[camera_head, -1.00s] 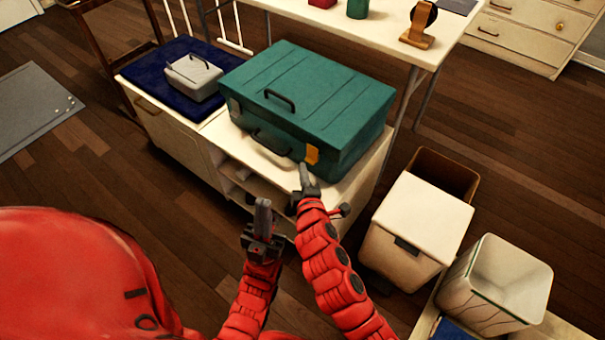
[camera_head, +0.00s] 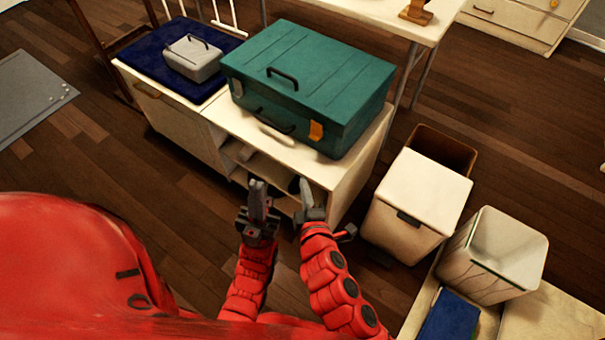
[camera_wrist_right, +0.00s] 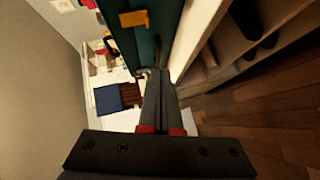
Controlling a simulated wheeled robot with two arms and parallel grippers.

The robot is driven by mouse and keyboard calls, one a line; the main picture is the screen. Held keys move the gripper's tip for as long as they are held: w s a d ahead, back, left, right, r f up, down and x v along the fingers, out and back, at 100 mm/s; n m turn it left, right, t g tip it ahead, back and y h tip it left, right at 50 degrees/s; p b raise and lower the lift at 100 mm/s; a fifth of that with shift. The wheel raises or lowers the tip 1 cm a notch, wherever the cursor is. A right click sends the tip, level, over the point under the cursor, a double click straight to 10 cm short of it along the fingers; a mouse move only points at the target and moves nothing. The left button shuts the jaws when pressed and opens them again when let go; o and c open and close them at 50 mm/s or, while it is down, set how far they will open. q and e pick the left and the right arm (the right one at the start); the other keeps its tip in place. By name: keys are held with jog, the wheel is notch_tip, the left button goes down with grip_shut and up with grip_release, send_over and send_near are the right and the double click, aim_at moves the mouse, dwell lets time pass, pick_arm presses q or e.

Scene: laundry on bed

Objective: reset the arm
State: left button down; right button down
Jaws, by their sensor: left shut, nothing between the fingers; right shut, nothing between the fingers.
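My left gripper (camera_head: 258,200) is shut and empty, low in front of the white cabinet in the head view. My right gripper (camera_head: 307,192) is just to its right, also shut and empty, near the cabinet's open shelf. In the right wrist view its fingers (camera_wrist_right: 160,100) lie together with nothing between them. Both red arms come up from the bottom of the head view. A green case (camera_head: 310,82) with a dark handle and an orange latch sits on the cabinet top beyond the grippers, apart from them.
The white cabinet (camera_head: 230,115) with open shelves stands right ahead. A small grey box (camera_head: 194,60) rests on a dark blue cloth (camera_head: 150,68) at its left. A white lidded bin (camera_head: 415,200) and a white basket (camera_head: 495,255) stand at right.

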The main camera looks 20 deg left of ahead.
jog(key=shift+s+d, duration=0.15)
jog(key=shift+s, duration=0.15)
dwell(0.5)
